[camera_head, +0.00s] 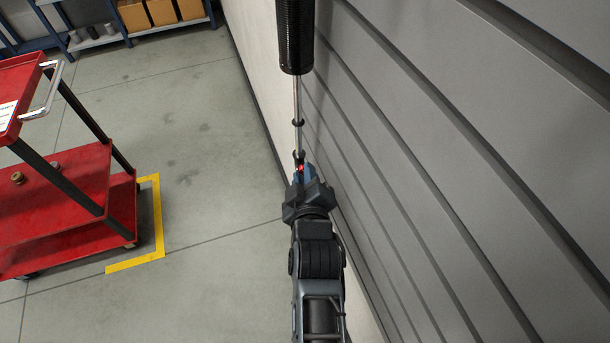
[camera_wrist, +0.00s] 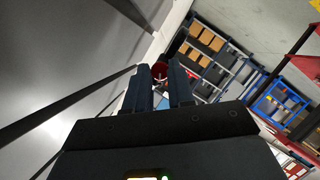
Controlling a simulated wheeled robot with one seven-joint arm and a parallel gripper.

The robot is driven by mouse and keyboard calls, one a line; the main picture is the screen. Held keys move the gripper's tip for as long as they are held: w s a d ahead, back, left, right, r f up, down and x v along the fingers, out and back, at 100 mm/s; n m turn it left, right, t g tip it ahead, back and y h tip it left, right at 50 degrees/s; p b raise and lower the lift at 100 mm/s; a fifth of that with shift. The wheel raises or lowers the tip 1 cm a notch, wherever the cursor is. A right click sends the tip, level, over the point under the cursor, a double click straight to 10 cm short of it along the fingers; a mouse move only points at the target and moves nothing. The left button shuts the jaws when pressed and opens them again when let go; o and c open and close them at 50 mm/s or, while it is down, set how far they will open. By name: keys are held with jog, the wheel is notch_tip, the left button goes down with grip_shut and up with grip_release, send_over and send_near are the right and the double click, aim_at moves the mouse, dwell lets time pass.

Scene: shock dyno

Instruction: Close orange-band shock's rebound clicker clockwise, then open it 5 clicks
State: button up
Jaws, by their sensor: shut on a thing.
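A shock with a black cylindrical body (camera_head: 295,38) and a thin bright shaft (camera_head: 297,100) hangs near the wall in the head view. No orange band shows on the visible part. At its lower end is a small red clicker (camera_head: 301,168), mostly covered by my gripper (camera_head: 303,176), which reaches up from below. In the wrist view a red round piece (camera_wrist: 159,69) sits between the tips of my gripper (camera_wrist: 158,76). The fingers are closed on it. Any click markings are too small to see.
A grey slatted wall (camera_head: 450,150) stands close on the right of my arm. A red cart (camera_head: 60,195) is at the left, beside yellow floor tape (camera_head: 158,215). Shelves with orange-brown boxes (camera_head: 160,12) stand at the back. The floor between is clear.

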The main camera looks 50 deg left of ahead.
grip_shut()
jog(key=shift+w+m+g+b, duration=0.1)
jog(key=shift+m+g+b, duration=0.7)
jog(key=shift+m, duration=0.3)
jog(key=o, duration=0.7)
grip_release()
jog(key=shift+o, duration=0.2)
